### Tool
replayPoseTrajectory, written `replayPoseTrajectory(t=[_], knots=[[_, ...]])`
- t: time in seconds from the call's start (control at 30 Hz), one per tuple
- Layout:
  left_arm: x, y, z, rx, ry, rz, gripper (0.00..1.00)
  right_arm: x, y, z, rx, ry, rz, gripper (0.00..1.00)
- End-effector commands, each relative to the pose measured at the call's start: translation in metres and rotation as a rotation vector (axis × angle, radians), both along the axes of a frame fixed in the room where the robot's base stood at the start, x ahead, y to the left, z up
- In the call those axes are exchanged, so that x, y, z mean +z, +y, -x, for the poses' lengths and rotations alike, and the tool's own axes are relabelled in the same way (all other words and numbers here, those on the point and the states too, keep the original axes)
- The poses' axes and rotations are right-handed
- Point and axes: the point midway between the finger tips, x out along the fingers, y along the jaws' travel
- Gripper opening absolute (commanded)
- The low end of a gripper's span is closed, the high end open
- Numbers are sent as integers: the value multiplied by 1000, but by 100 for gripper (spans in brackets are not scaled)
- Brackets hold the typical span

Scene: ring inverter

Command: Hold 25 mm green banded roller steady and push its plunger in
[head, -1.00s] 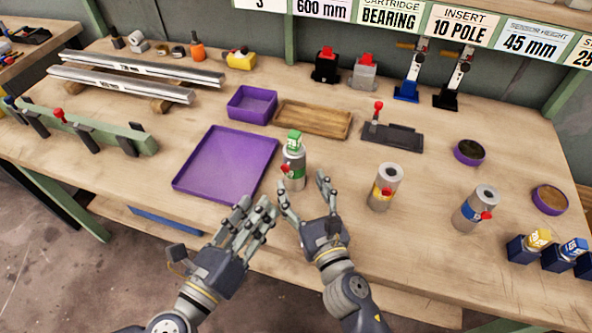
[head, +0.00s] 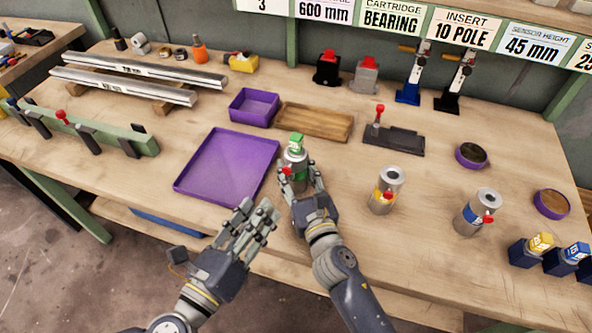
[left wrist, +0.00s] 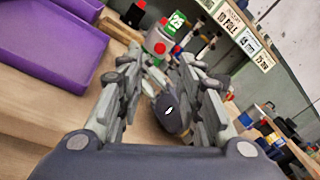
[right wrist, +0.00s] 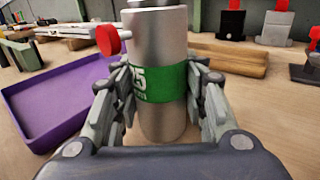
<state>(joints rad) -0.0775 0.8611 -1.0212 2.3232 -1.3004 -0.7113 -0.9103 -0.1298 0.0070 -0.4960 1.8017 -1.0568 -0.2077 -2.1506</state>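The 25 mm green banded roller (head: 294,160) is a silver cylinder standing upright on the bench, with a green-capped block on top and a red knob at its side. In the right wrist view its green band (right wrist: 160,83) faces me. My right gripper (right wrist: 163,75) is open around the roller, a finger set on each side of the band; firm contact cannot be told. My left gripper (head: 262,215) is open and empty, in front of the roller to its lower left. In the left wrist view the roller's green block (left wrist: 175,22) shows beyond the fingers.
A purple tray (head: 225,165) lies left of the roller, with a purple bin (head: 253,106) and wooden tray (head: 313,122) behind. A yellow banded roller (head: 386,190) and blue banded roller (head: 477,212) stand to the right. Bare bench lies between the rollers.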

Motion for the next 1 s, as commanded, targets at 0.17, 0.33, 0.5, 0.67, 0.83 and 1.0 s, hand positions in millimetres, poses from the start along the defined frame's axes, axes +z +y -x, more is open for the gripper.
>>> replayPoseTrajectory(t=[0.17, 0.33, 0.5, 0.67, 0.83, 1.0], knots=[[0, -1, 0, -1, 3, 6, 13, 0, 0, 0, 0, 0, 0, 1], [1, -13, 6, -22, 58, 102, 0, 0, 0, 0, 0, 0, 0, 1], [6, -30, 17, -51, 177, 324, 0, 0, 0, 0, 0, 0, 0, 1], [9, -29, 26, -53, 289, 550, 0, 0, 0, 0, 0, 0, 0, 1], [6, -14, 36, -31, 380, 738, 0, 0, 0, 0, 0, 0, 0, 1], [2, 3, 46, -8, 433, 847, 0, 0, 0, 0, 0, 0, -1, 1]])
